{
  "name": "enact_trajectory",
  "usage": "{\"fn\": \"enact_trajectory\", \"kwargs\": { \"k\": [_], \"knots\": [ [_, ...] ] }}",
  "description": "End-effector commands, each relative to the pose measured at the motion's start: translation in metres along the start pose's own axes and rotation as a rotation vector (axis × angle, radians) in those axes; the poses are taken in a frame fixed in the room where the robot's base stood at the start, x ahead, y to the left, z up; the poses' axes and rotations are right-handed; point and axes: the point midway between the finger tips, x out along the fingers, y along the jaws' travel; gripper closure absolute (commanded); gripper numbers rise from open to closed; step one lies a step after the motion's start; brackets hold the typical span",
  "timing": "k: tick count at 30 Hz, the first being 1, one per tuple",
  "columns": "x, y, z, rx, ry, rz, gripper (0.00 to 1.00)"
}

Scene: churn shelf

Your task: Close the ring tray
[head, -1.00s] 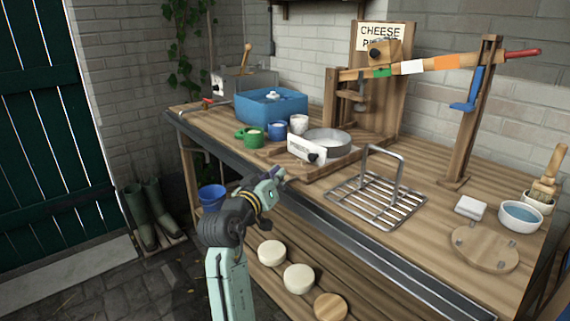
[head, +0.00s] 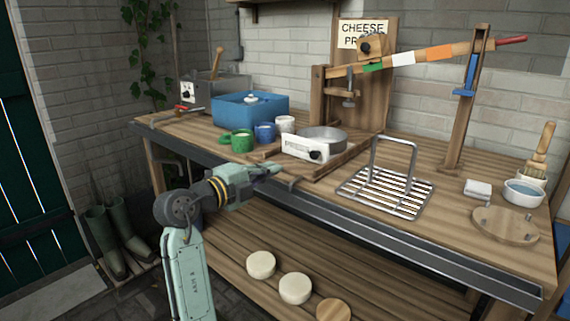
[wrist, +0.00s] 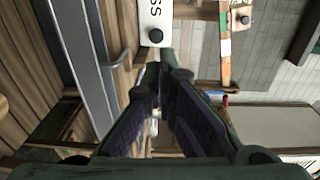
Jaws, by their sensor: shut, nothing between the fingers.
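The ring tray has a white front panel (head: 292,146) with a black knob (head: 315,155), and a metal ring (head: 324,134) stands behind the panel. It sits between wooden rails on the bench in front of the wooden press. How far it is pulled out is unclear. My gripper (head: 277,168) is shut and empty, in front of and a little left of the panel, near the bench's front edge. In the wrist view my fingertips (wrist: 167,70) meet, with the white panel (wrist: 154,14) and its knob (wrist: 156,36) just beyond them. No contact is visible.
Green (head: 242,142), blue and white cups stand left of the tray, before a blue tub (head: 232,109). A metal rack with a tall handle (head: 372,192) stands to the right. The bench's dark front rail (head: 400,238) runs below my gripper.

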Motion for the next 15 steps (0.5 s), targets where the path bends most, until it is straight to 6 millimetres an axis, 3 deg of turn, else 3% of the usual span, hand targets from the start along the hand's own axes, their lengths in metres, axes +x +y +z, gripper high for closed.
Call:
{"fn": "enact_trajectory", "kwargs": {
  "k": [15],
  "knots": [
    [0.1,-0.003,-0.001,-0.003,0.001,0.002,1.0]
  ]
}}
